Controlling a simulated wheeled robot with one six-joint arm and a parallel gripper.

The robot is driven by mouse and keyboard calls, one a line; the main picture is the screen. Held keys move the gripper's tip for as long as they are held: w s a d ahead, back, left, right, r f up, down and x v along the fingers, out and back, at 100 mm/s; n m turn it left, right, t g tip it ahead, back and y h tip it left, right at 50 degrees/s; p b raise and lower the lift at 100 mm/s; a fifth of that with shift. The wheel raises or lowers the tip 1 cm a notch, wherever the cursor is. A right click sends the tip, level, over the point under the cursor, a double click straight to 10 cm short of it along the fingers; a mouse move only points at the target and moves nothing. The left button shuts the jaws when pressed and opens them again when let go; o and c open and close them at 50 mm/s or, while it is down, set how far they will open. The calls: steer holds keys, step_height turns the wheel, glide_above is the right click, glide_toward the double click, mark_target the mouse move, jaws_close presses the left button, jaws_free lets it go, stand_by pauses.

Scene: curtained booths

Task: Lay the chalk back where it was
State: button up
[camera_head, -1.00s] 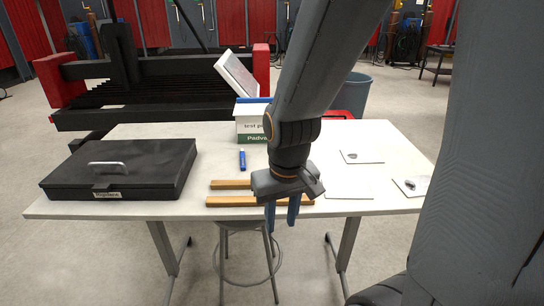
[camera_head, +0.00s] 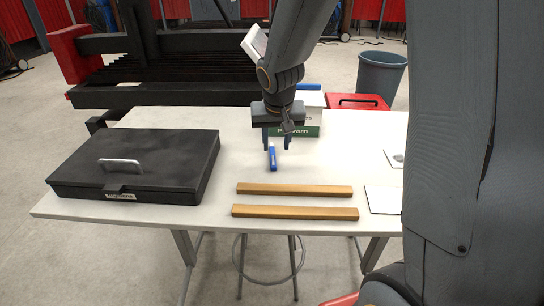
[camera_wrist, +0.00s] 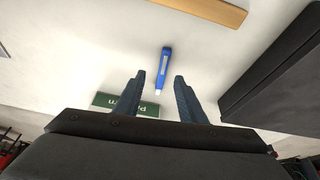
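The chalk (camera_head: 273,160) seems to be the short blue stick with a white end lying on the white table. It also shows in the wrist view (camera_wrist: 164,62), its white end pointing toward my gripper. My gripper (camera_head: 277,147) is open and empty, fingers down, near the chalk's far end. In the wrist view the two fingertips (camera_wrist: 160,77) stand apart on either side of the chalk's line. The chalk is not gripped. I cannot tell how high the fingertips are above the table.
Two wooden strips (camera_head: 295,189) lie parallel near the table's front edge. A black case (camera_head: 140,155) fills the left side. A box with a green label (camera_head: 308,131) stands behind my gripper, beside a red case (camera_head: 358,103). White plates (camera_head: 383,200) lie at right.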

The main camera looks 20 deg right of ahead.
mark_target(273, 155)
steer(key=shift+w+a+f, duration=0.1)
steer(key=shift+w+f, duration=0.05)
steer(key=shift+w, duration=0.65)
steer(key=shift+w+f, duration=0.25)
steer(key=shift+p+x, duration=0.5)
steer(key=shift+x, duration=2.9)
steer(key=shift+w+r, duration=0.1)
steer(key=shift+w, duration=0.05)
jaws_close()
